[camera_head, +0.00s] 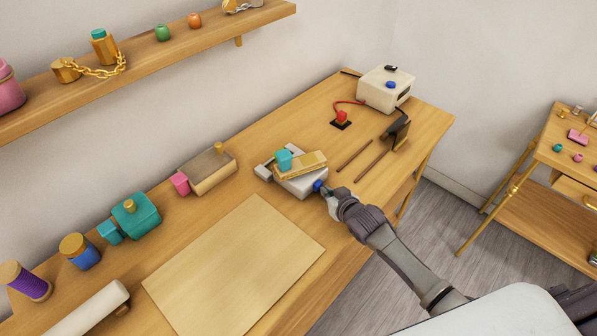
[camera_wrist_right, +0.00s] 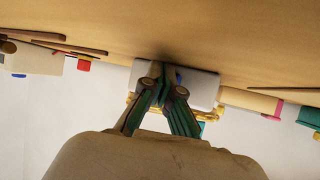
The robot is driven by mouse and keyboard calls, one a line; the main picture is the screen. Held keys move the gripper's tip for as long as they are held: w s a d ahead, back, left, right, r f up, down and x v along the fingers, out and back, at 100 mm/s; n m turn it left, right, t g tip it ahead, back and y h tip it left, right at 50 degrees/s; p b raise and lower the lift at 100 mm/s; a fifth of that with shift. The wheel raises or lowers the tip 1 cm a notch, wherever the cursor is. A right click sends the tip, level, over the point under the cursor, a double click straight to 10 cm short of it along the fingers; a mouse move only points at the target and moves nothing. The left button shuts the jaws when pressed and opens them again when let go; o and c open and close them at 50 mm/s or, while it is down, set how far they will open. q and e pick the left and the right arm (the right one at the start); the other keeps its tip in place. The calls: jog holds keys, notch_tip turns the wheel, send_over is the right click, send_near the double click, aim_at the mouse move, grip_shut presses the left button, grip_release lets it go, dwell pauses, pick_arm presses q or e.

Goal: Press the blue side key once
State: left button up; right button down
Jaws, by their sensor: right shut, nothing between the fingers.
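The blue side key (camera_head: 318,186) is a small round blue knob on the near right side of a white device (camera_head: 298,187) on the workbench. A wooden-topped brass plate and a teal block (camera_head: 284,160) sit on top of the device. My right gripper (camera_head: 327,191) is shut and empty, with its tips right at the key. In the right wrist view, the shut fingertips (camera_wrist_right: 160,68) are in front of the white device (camera_wrist_right: 204,86), and the blue key (camera_wrist_right: 178,77) shows partly beside them. I cannot tell whether they touch. My left gripper is not in view.
A white box (camera_head: 372,98) with another blue knob and a red button (camera_head: 341,117) stand at the back. Thin dark sticks (camera_head: 372,161) lie right of the device. A tan mat (camera_head: 235,265) lies in front.

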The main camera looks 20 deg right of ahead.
jog(key=shift+w+a+r, duration=0.2)
jog(key=shift+w+a, duration=0.2)
jog(key=shift+w, duration=0.2)
dwell(1.0)
jog(key=shift+s+d, duration=0.1)
jog(key=shift+s+d+p, duration=0.25)
jog(key=shift+s+p, duration=0.25)
jog(key=shift+s+d+f, duration=0.1)
jog(key=shift+s, duration=0.15)
jog(key=shift+d, duration=0.1)
